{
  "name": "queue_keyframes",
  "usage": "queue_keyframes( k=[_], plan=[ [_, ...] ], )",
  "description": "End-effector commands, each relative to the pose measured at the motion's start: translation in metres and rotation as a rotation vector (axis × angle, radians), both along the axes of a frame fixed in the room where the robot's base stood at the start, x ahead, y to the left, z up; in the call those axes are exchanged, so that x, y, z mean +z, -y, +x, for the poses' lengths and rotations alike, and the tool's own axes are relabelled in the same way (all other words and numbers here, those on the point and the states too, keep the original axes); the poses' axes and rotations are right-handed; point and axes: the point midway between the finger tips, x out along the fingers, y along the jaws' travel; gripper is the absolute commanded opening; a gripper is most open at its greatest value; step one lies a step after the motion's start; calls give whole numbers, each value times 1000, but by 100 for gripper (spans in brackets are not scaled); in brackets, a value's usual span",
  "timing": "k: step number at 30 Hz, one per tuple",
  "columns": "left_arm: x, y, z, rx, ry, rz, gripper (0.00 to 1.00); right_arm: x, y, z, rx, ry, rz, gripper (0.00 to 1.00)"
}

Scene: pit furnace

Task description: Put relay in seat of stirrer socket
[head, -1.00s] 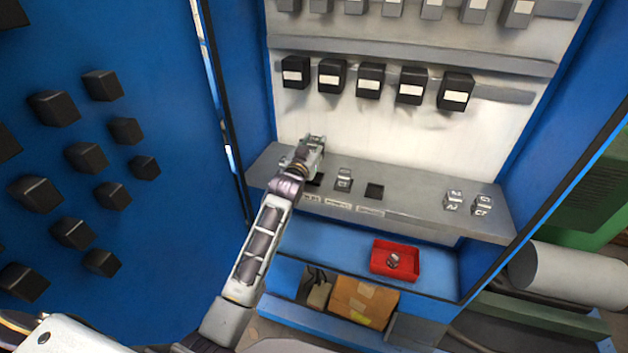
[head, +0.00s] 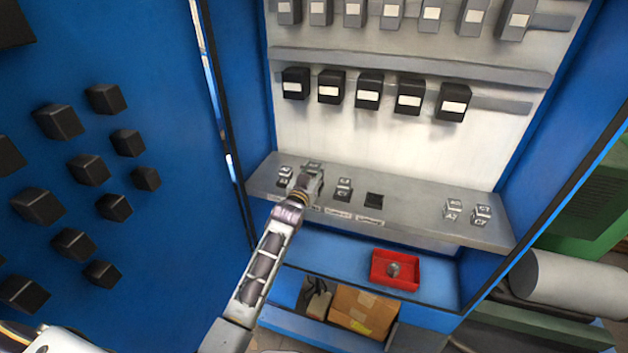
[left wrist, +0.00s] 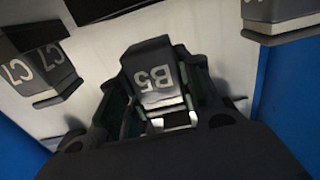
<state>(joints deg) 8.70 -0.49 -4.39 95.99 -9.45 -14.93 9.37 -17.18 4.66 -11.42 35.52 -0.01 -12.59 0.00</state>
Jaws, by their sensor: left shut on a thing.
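My left gripper (head: 312,182) is shut on a relay marked B5 (left wrist: 155,75), a grey block that shows between the fingers in the left wrist view. In the head view the gripper is low over the left part of the grey shelf (head: 415,222). The gripper hides what is under the relay, so I cannot tell if it is seated. A grey relay (head: 285,176) stands to its left and another (head: 343,188) to its right. An empty dark square seat (head: 374,200) is further right. The labels on the shelf front are too small to read. My right gripper is not in view.
Two loose-standing relays (head: 467,212) are at the shelf's right end. A red tray (head: 395,270) with a small grey thing sits below. Black blocks (head: 368,90) hang on the back panel above. Blue cabinet walls (head: 235,100) bound both sides.

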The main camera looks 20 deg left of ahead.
Motion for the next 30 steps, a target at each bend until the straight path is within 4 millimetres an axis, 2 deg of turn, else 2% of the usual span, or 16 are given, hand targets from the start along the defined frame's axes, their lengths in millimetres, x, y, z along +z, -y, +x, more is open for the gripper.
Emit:
queue_keyframes(
  k=[5, 15, 29, 30],
  plan=[
    [-5, 0, 0, 0, -1, 0, 10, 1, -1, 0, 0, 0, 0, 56],
    [-35, 0, 0, 0, 1, 1, 10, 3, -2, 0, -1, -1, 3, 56],
    [-40, 0, 0, 0, 1, 1, 10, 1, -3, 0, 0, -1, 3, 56],
    [-40, 0, 0, 0, 0, 1, 36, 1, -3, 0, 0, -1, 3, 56]
  ],
)
